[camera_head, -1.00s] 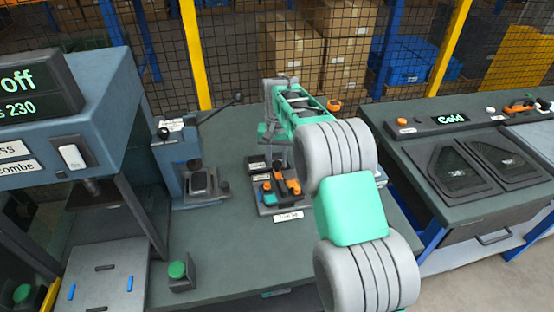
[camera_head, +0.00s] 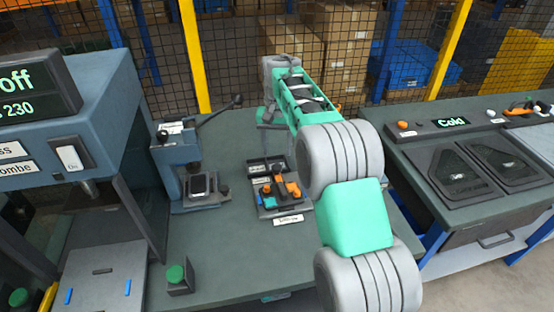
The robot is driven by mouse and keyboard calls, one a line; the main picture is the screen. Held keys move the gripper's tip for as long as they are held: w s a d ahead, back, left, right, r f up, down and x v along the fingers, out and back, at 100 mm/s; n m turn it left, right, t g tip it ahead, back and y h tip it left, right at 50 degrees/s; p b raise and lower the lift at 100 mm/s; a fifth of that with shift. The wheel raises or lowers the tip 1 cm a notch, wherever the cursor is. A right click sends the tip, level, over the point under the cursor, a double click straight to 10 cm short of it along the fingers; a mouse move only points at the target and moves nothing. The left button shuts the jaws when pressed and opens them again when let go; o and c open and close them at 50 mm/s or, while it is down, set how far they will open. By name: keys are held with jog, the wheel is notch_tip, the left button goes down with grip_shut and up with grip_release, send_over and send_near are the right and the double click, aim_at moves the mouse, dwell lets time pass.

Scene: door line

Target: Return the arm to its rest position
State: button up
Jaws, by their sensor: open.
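My arm, in grey and green, reaches from the lower right over the bench, with its wrist raised above the bench's back part. My gripper (camera_head: 275,142) hangs below the wrist, pointing down. It is small and partly hidden behind my arm, and I see nothing held in it. Under and in front of it, a dark tray (camera_head: 268,212) with orange, black and teal parts lies on the bench, with a white label at its front. The gripper appears to be above the tray's back edge, apart from it.
A blue-grey lever press (camera_head: 172,165) stands left of the tray. A larger press (camera_head: 105,120) with a display fills the left. A green button (camera_head: 176,274) is at the front. A station with a "Cold" display (camera_head: 451,121) stands right. A mesh fence runs behind.

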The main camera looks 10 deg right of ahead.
jog(key=shift+r, duration=0.65)
jog(key=s+r+n+t, duration=0.1)
jog(key=s+r, duration=0.2)
jog(key=s, duration=0.5)
jog(key=s+r+n+t, duration=0.1)
jog(key=s+r, duration=0.2)
jog(key=s, duration=0.4)
jog(key=s+f+n+t, duration=0.1)
jog(key=s+f, duration=0.5)
jog(key=s, duration=0.8)
jog(key=shift+f+t, duration=0.2)
jog(key=shift+t, duration=0.1)
jog(key=shift+a, duration=0.1)
